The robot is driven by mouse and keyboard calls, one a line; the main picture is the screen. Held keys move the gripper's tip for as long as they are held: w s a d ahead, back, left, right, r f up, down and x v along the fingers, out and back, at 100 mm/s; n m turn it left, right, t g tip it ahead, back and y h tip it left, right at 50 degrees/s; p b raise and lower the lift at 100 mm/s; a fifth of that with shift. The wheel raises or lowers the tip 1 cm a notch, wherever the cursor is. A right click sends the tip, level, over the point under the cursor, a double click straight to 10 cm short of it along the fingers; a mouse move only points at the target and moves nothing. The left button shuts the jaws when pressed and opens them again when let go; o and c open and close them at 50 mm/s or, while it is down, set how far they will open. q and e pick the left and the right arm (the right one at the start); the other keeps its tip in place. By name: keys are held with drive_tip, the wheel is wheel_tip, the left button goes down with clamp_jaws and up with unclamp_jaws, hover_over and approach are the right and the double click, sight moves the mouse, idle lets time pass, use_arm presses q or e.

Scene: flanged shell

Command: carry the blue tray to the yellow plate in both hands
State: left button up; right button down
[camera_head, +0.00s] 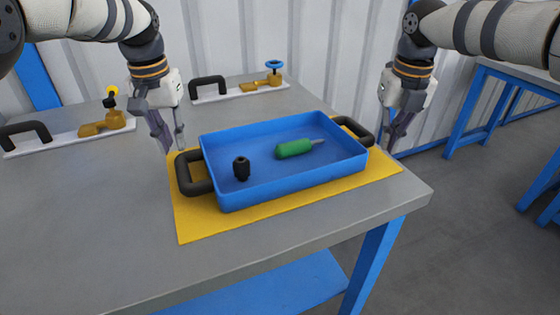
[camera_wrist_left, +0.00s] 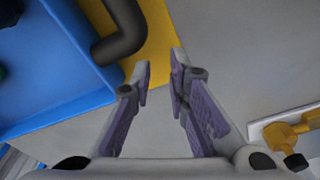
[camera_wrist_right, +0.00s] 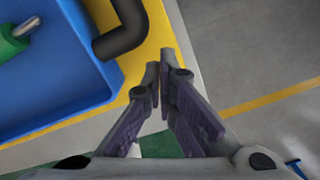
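The blue tray (camera_head: 290,182) lies flat on the yellow plate (camera_head: 205,228), which shows around its edges. Its left black handle (camera_head: 185,180) and right black handle (camera_head: 352,128) stick out at the two ends. My left gripper (camera_head: 174,150) is beyond the left handle, apart from it, with a gap between its fingers (camera_wrist_left: 160,75). My right gripper (camera_head: 391,150) is to the right of the right handle, apart from it. Its fingertips nearly meet in the right wrist view (camera_wrist_right: 160,70), with nothing seen between them. Both grippers are empty.
In the tray lie a green-handled tool (camera_head: 294,149) and a black knob-like part (camera_head: 241,168). Two white panels with black handles and brass valves, left panel (camera_head: 65,141) and back panel (camera_head: 240,91), lie on the grey table (camera_head: 110,225). The table's front left is clear.

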use_arm(q)
drive_tip(key=shift+a, duration=0.2)
use_arm(e)
drive_tip(key=shift+d, duration=0.2)
drive_tip(key=c, duration=1.9)
unclamp_jaws()
drive_tip(key=shift+d+f, duration=0.1)
drive_tip(key=shift+r, duration=0.35)
use_arm(q)
wheel_tip(320, 180, up, 12)
drive_tip(key=s, duration=0.1)
use_arm(e)
drive_tip(key=r, duration=0.7)
drive_tip(key=s+r, duration=0.1)
drive_tip(key=r, duration=0.3)
drive_tip(key=shift+r, duration=0.2)
use_arm(q)
drive_tip(key=shift+f, duration=0.2)
use_arm(e)
drive_tip(key=shift+f, duration=0.1)
